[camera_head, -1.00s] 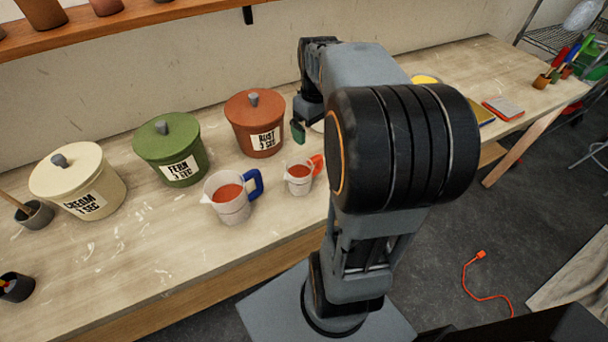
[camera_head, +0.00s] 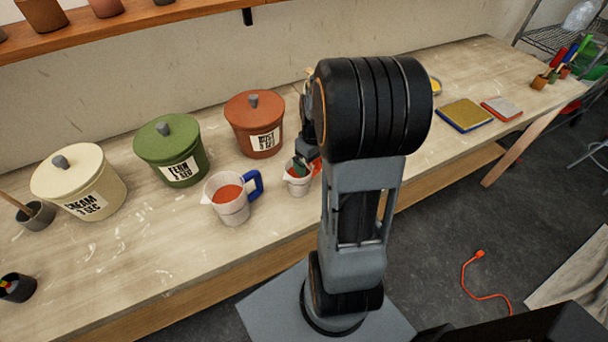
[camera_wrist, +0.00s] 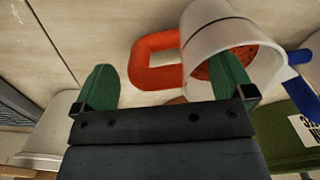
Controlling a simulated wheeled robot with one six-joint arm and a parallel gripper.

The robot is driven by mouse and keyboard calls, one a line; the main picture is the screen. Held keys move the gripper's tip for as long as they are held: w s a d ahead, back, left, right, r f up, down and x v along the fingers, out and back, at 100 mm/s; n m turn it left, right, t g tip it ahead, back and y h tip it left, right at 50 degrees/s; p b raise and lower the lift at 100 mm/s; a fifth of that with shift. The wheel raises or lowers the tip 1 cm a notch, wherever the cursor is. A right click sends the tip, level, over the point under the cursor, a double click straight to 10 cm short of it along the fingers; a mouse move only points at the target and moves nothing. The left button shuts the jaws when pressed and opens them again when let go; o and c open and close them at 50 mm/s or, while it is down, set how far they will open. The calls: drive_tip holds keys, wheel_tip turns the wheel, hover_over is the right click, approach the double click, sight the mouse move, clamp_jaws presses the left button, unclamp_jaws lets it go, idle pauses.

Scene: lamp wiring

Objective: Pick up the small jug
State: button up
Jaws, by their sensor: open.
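The small jug (camera_head: 297,184) is a white cup with a red-orange handle and reddish-brown contents, standing on the workbench in the head view. In the wrist view the small jug (camera_wrist: 213,32) shows at the upper middle right, with its red handle (camera_wrist: 155,62) reaching left. My gripper (camera_wrist: 168,85) is open, with its two green fingertips apart. The handle lies just ahead of and between the fingertips, and the right fingertip overlaps the jug's mouth in the picture. In the head view my gripper (camera_head: 303,166) is over the jug and partly hides it. Contact cannot be told.
A larger jug (camera_head: 230,201) with a blue handle (camera_head: 256,182) stands close to the left. Red-brown (camera_head: 254,126), green (camera_head: 171,152) and cream (camera_head: 78,184) lidded buckets stand behind and left. Pads (camera_head: 466,114) lie on the bench (camera_head: 440,150) at right. The front left bench is mostly clear.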

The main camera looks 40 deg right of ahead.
drive_tip(key=shift+f, duration=0.45)
drive_tip(key=shift+c, duration=0.3)
drive_tip(key=c, duration=1.3)
drive_tip(key=shift+r, duration=0.1)
